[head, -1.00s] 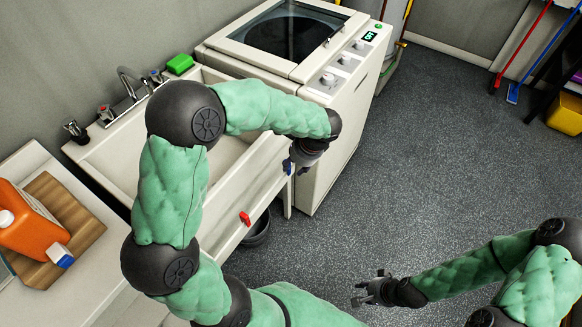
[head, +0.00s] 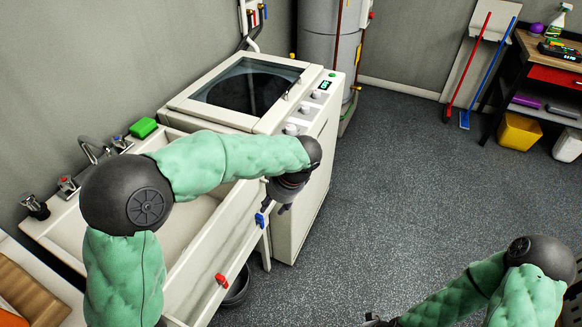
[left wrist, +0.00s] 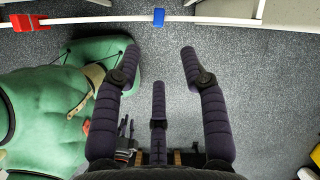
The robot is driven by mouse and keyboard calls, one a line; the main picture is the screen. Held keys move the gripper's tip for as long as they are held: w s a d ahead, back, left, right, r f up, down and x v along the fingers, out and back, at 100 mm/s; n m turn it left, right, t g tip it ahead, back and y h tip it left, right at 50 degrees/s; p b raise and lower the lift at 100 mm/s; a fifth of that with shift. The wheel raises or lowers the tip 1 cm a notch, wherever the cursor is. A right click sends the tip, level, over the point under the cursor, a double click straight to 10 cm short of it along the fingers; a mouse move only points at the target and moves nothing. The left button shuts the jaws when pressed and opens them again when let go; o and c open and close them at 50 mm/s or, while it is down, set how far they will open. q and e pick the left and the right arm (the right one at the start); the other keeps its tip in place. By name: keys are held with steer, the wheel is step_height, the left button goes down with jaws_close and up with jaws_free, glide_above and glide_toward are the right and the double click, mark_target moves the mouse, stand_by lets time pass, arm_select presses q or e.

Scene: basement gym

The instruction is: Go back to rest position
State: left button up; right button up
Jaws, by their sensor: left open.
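My left gripper (head: 278,207) hangs from my green left arm beside the front of the sink (head: 180,262), near the washing machine (head: 312,170). In the left wrist view its dark fingers (left wrist: 160,65) are spread apart, with only grey floor between them and nothing held. My right gripper (head: 376,321) shows only as a small dark part at the bottom edge of the head view.
A green sponge (head: 143,128) lies at the sink's back. A dark bucket (head: 236,290) stands below. Open floor (head: 400,190) lies to the right.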

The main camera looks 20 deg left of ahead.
arm_select(q)
steer(key=shift+f, duration=0.1)
steer(key=s+d+f+n+h, duration=0.2)
steer(key=s+d+f+n, duration=0.2)
steer(key=f, duration=0.7)
steer(key=s+d+f+n+h, duration=0.3)
steer(key=s+f+n, duration=0.3)
steer(key=f, duration=0.5)
steer(key=s+d+f+n+h, duration=0.3)
steer(key=s+d+f+n, duration=0.2)
steer(key=f, duration=0.6)
steer(key=shift+s+d+f+n, duration=0.25)
steer(key=shift+s+d+n, duration=0.1)
steer(key=shift+s, duration=0.55)
